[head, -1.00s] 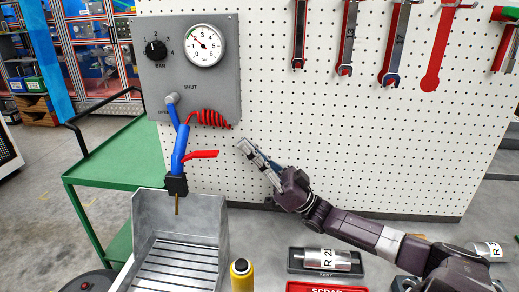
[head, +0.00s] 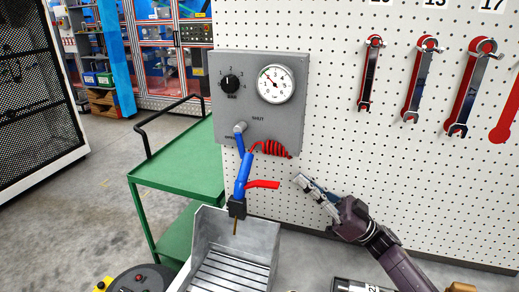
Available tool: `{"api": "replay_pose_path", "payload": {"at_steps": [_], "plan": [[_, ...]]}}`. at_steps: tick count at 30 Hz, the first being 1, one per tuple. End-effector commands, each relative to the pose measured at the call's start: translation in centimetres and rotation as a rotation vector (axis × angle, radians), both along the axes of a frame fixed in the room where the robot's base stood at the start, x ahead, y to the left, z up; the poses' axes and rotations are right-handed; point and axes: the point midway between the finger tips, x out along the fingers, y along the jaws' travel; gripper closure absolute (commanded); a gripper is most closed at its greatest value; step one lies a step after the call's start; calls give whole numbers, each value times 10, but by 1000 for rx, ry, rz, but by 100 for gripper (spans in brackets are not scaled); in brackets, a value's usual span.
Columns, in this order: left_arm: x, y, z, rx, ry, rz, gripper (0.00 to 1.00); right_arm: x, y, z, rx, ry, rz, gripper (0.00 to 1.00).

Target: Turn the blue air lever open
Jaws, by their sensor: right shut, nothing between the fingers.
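The grey panel (head: 297,118) is on the white pegboard. A grey hub (head: 239,128) low on its left side carries the short blue lever (head: 240,144), which points down. The SHUT label is up and right of the hub; the OPEN label is partly hidden at its lower left. A blue air gun (head: 243,175) with a red trigger (head: 263,185) hangs just below the lever, and they overlap in view. My right gripper (head: 302,183) is shut and empty, apart from and to the right of the gun, pointing up-left. My left gripper is out of view.
The panel also has a black knob (head: 230,84) and a white gauge (head: 274,84). A red coiled hose (head: 274,149) runs near the lever. A grey metal bin (head: 268,239) stands below the gun. A green cart (head: 177,165) is at left. Wrenches (head: 414,95) hang at right.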

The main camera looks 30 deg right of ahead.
Motion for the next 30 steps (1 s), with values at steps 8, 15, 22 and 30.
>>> {"api": "replay_pose_path", "payload": {"at_steps": [8, 15, 22, 30], "plan": [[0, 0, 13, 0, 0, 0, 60, 20, 17, 20, 0, 2, -2, 100], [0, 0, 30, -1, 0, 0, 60, 52, 47, 50, -1, 2, -1, 100], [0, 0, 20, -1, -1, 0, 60, 79, 70, 48, 0, 3, -1, 100], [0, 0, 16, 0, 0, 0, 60, 92, 81, 46, -3, 6, -2, 100]]}}
